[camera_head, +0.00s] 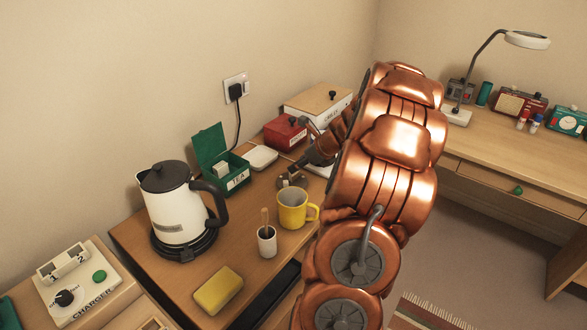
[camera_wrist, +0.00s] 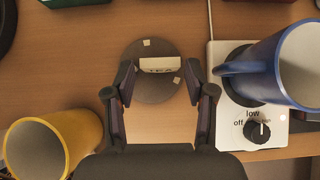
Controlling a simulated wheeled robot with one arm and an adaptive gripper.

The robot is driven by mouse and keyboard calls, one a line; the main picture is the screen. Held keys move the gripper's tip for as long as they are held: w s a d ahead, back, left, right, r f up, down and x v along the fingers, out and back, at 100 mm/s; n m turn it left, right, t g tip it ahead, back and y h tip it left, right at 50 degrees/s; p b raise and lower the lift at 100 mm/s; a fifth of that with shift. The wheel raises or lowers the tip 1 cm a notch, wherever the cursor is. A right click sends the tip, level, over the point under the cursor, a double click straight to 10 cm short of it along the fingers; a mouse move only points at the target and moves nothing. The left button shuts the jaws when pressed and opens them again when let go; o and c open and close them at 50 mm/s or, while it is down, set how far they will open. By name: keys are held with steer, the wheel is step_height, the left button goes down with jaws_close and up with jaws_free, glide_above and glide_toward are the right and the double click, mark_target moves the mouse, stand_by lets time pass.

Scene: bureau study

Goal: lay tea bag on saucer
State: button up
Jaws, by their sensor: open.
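In the wrist view a dark round saucer (camera_wrist: 152,95) lies on the wooden desk between my fingers. A pale piece marked TEA (camera_wrist: 159,64), which looks like the tea bag, lies on it, with small pale squares beside it. My gripper (camera_wrist: 160,76) is open, its fingers on either side of the pale piece; I cannot tell whether they touch it. In the head view my gripper (camera_head: 292,179) is low over the desk behind the yellow mug, and the saucer is hard to make out. An open green box labelled TEA (camera_head: 237,181) stands left of my gripper.
The yellow mug (camera_head: 292,209) also shows in the wrist view (camera_wrist: 42,148). Right of the saucer, a blue mug (camera_wrist: 290,70) stands on a white warmer with a knob (camera_wrist: 259,132). A kettle (camera_head: 176,207), a white cup (camera_head: 267,241) and a yellow sponge (camera_head: 218,290) stand nearer.

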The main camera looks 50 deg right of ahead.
steer(key=v, duration=0.6)
steer(key=shift+s+r, duration=0.15)
stand_by(0.3)
